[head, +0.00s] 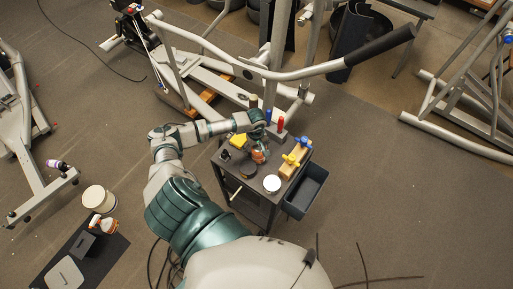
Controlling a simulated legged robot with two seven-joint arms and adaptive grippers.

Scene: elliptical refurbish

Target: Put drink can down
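My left arm reaches over a small dark cart (229,177). My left gripper (260,146) is at the far side of the cart top, close above it, beside several small items. Whether its fingers are open or shut is too small to tell. I cannot pick out the drink can with certainty. A red cylinder (281,125) and a blue one (268,116) stand upright near the gripper. An orange-brown item (260,156) shows just below the gripper. Whether the gripper touches it is unclear. My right gripper is not in view.
The cart also carries a yellow item (238,141), a yellow-and-blue clamp-like tool (291,160) and a white round item (272,184). A dark bin (306,192) hangs on its right side. Elliptical machine bars (310,71) rise behind. Floor at right is clear.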

